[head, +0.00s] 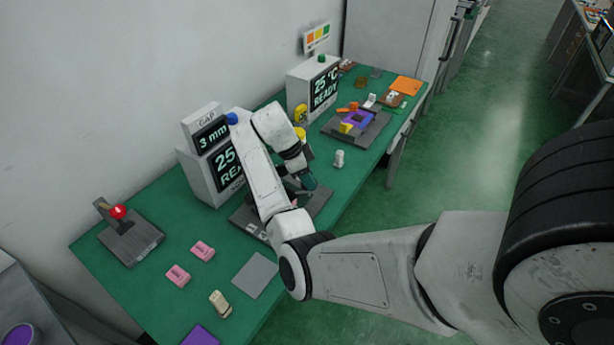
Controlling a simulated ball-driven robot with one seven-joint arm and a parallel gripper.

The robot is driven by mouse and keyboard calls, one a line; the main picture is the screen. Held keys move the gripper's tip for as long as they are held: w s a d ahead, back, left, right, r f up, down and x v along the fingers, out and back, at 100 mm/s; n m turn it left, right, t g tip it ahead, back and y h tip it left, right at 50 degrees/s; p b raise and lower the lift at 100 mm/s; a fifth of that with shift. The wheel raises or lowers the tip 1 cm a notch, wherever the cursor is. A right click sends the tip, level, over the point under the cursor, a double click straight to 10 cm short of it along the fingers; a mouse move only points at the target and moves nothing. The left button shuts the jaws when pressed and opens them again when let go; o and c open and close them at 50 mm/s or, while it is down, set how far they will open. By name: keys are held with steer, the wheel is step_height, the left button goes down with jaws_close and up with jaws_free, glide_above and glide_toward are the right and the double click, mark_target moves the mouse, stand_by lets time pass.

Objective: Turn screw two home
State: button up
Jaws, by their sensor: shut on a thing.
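My gripper (309,183) is small and dark in the head view, at the end of my white arm, low over the right part of a dark grey fixture plate (322,199). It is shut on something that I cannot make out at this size. My arm covers the middle of this plate. Screw two cannot be told apart here, and its depth is not visible. Behind the plate, a white box (207,132) labelled GAP reads 3 mm. It sits on a larger display unit (197,180), partly hidden by my arm.
A red-knobbed lever (118,212) stands on a grey base at the left. Pink blocks (190,262), a beige piece (220,303) and a grey square (255,275) lie in front. A white peg (339,158) stands right of my gripper. Another fixture (372,136) lies farther back.

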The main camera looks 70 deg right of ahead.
steer(key=o, duration=1.1)
steer(key=shift+c, duration=0.2)
steer(key=v, duration=1)
steer(key=shift+w+r, duration=0.2)
steer(key=shift+r, duration=0.15)
steer(key=shift+a, duration=0.1)
